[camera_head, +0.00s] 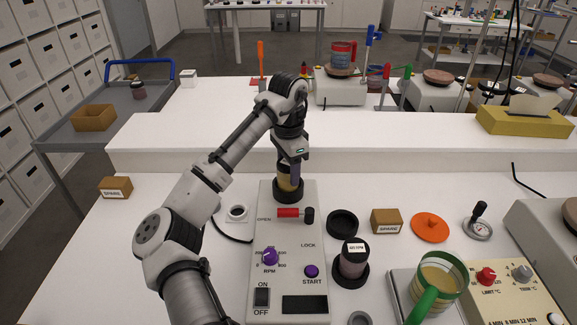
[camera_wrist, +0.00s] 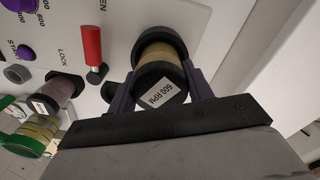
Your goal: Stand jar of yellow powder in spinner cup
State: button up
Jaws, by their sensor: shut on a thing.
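The jar of yellow powder (camera_head: 286,182) has a dark lid; in the wrist view (camera_wrist: 160,57) the lid bears a label reading 600 RPM. My gripper (camera_head: 290,170) points down and is shut on the jar, with its fingers (camera_wrist: 159,88) on either side. The jar looks upright, with its lower end at the black spinner cup (camera_head: 288,194) at the far end of the spinner (camera_head: 265,235). In the wrist view the black cup (camera_wrist: 163,36) rings the jar's base. I cannot tell whether the jar rests on the cup's floor.
A red lock lever (camera_head: 289,212) lies just in front of the cup. A jar of dull pink powder (camera_head: 353,259) stands in a black holder on the right, near an empty black ring (camera_head: 342,223). A raised white ledge runs behind.

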jog(key=shift+f, duration=0.35)
jog(key=o, duration=1.1)
notch_tip(320, 180, up, 14)
jog(key=b, duration=0.1)
jog(key=shift+f, duration=0.15)
